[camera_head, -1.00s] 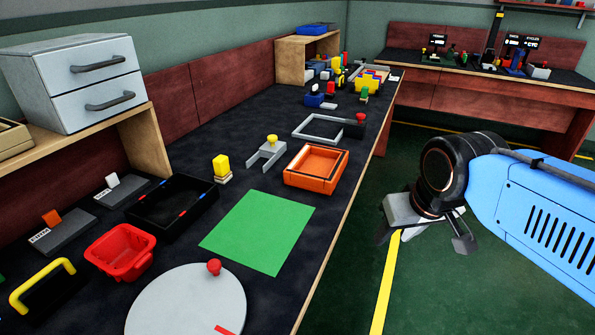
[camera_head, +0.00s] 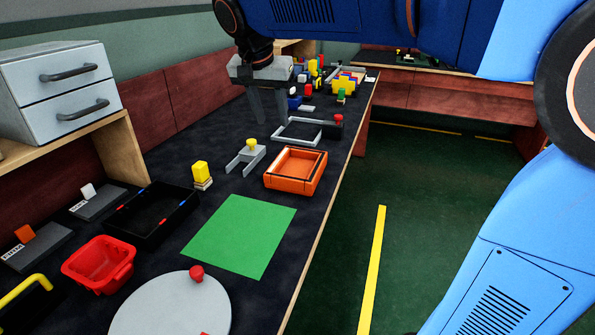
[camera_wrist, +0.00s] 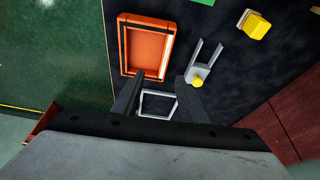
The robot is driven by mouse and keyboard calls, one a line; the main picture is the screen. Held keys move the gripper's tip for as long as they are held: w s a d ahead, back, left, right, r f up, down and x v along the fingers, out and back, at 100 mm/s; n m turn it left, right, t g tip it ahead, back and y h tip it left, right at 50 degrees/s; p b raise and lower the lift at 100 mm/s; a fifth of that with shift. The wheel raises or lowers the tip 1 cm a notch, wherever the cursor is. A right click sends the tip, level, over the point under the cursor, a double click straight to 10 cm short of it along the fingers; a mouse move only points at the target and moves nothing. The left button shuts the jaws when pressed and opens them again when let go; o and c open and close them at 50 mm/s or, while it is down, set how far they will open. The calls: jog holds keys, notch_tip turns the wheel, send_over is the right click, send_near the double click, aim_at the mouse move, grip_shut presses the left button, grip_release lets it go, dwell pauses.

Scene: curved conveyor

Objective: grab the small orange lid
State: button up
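An orange rectangular box (camera_head: 296,168) with black seams stands on the dark workbench, right of centre in the head view. An orange panel (camera_head: 297,162) fills its inside; I cannot tell whether this is the lid. The box also shows at the upper left in the wrist view (camera_wrist: 124,63). My gripper (camera_head: 270,119) points down above the bench, farther back than the box. Its two fingers are apart with nothing between them, as the wrist view (camera_wrist: 157,96) also shows. A smaller orange piece (camera_head: 25,234) is on a grey base at the left.
A grey fork-shaped part with a yellow knob (camera_head: 251,145) and a grey square frame (camera_head: 288,138) are near my gripper. A green mat (camera_head: 240,235), black tray (camera_head: 150,235) and red bin (camera_head: 98,268) lie nearer. The mat is clear.

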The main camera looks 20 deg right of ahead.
jog(key=w+a, duration=0.1)
send_near(279, 159)
jog(key=x, duration=0.8)
jog(key=shift+f, duration=0.2)
grip_shut()
